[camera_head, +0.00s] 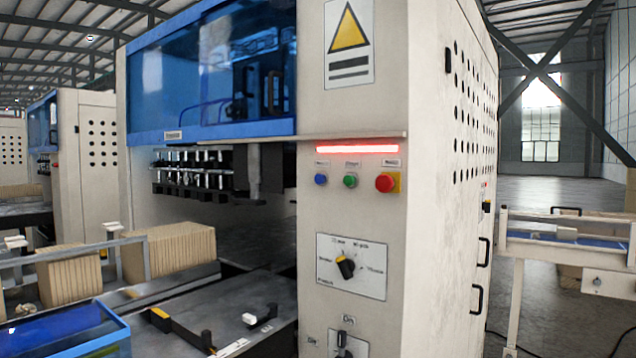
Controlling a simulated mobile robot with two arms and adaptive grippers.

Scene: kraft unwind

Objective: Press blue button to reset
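The blue button (320,180) is a small round button on the front panel of a large cream machine (440,200). It is the leftmost in a row, with a green button (350,181) beside it and a larger red button (385,182) on a yellow plate at the right. Small labels sit above the buttons, too blurred to read. A red light bar (357,149) glows above the row. Neither of my grippers is in view, and nothing covers the blue button.
Below the buttons is a black rotary knob (345,267) on a white plate, with another switch (342,340) under it. A dark worktable (215,320) juts out at the left, near stacked brown cardboard (170,252). Open floor (545,190) lies to the right.

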